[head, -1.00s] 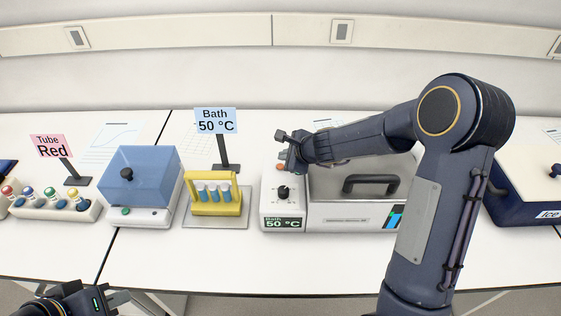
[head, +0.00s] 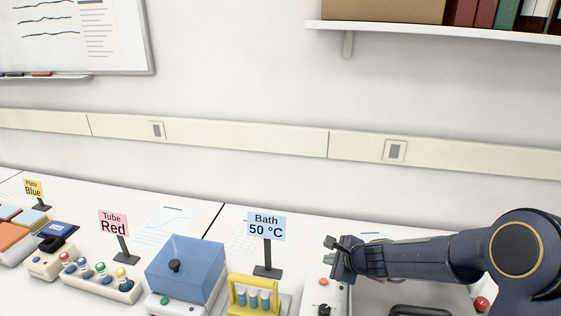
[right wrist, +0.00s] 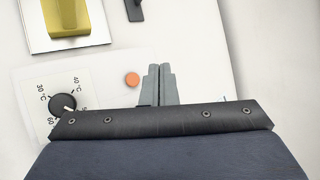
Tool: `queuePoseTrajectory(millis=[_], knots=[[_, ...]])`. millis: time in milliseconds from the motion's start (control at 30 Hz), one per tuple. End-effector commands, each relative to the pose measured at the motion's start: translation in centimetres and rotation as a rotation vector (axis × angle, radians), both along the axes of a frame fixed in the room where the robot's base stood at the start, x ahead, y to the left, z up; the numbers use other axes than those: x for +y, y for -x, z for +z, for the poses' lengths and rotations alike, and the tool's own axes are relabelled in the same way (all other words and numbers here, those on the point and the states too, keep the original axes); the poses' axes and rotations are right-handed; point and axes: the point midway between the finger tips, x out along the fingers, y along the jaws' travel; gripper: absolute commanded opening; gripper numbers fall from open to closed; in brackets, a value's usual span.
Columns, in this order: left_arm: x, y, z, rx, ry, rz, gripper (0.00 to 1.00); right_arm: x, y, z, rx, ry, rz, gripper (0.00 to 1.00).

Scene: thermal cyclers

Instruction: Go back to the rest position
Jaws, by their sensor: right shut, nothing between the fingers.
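My right gripper (head: 338,245) is above the control panel of the water bath (head: 340,296), by its orange button. In the right wrist view the gripper (right wrist: 159,70) has its two fingers together with nothing between them, to the right of the orange button (right wrist: 132,80) and the dial (right wrist: 64,104). My right arm comes in from the right and covers part of the bath. My left gripper is not in the head view now.
A yellow rack (head: 242,288) with blue tubes, a blue-lidded device (head: 183,272), a row of coloured-cap tubes (head: 130,290) and sign stands, including the Bath 50 °C sign (head: 266,226), stand to the left. A shelf (head: 440,32) hangs on the wall above.

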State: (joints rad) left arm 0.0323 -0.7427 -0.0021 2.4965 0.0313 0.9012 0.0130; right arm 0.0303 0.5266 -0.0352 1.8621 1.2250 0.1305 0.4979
Motion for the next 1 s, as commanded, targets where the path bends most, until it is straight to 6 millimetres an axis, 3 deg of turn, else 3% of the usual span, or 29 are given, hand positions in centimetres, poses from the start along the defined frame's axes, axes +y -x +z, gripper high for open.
queuePoseTrajectory(millis=[167, 300, 400, 600, 700, 833, 1000], knots=[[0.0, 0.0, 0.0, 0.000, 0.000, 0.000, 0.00, 0.1, 4.4, 7.1, -0.163, 0.114, 0.248, 0.00], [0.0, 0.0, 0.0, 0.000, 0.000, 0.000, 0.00, 0.5, 11.3, 11.8, -0.306, 0.288, 0.537, 0.00], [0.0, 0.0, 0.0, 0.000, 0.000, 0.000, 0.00, 0.5, 16.9, 13.4, -0.378, 0.433, 0.736, 0.00], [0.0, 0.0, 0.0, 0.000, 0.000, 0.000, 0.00, -0.7, 27.2, 12.7, -0.431, 0.742, 1.081, 0.00], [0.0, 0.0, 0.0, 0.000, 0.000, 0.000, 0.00, -1.6, 30.8, 11.5, -0.416, 0.863, 1.201, 0.00], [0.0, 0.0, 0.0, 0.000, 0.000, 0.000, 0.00, -2.4, 33.4, 10.2, -0.389, 0.958, 1.293, 0.00], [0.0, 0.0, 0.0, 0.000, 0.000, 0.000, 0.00, -2.8, 34.3, 9.7, -0.374, 0.993, 1.328, 0.00]])
